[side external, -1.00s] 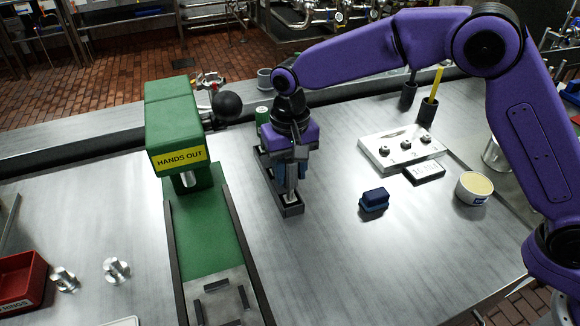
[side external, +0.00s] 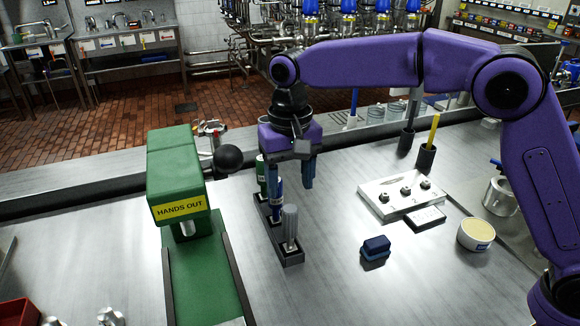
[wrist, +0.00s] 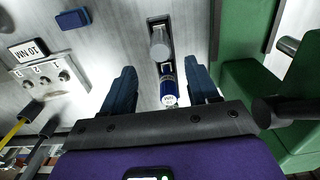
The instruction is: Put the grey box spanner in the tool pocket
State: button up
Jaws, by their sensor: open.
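The grey box spanner (side external: 290,225) stands upright in the front compartment of a dark narrow rack (side external: 291,258). I take that compartment to be the tool pocket. The spanner also shows in the wrist view (wrist: 160,45), inside the rack's end. My gripper (side external: 291,182) is above the rack, pointing down, behind and above the spanner. In the wrist view its blue fingers (wrist: 160,70) are spread wide with nothing gripped. A blue can (wrist: 168,88) appears in the gap between them, in the rack's middle compartment, apart from both fingers.
A green can (side external: 261,178) stands at the rack's far end. A green press (side external: 178,175) with a black ball knob (side external: 228,159) is close on the left. On the right are a valve panel (side external: 402,195), a blue block (side external: 375,246) and a tub (side external: 476,233).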

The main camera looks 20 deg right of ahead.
jog(key=shift+r, duration=1.3)
jog(key=shift+s+d, duration=0.1)
jog(key=shift+s+d, duration=0.2)
jog(key=s+d+f+n, duration=0.3)
jog(key=s+d+n, duration=0.3)
jog(key=s+d, duration=0.8)
jog(key=s+d+f+n, duration=0.4)
jog(key=s+d+n, duration=0.2)
jog(key=s+d, duration=0.9)
jog(key=shift+s+n, duration=0.3)
jog(key=shift+s, duration=0.3)
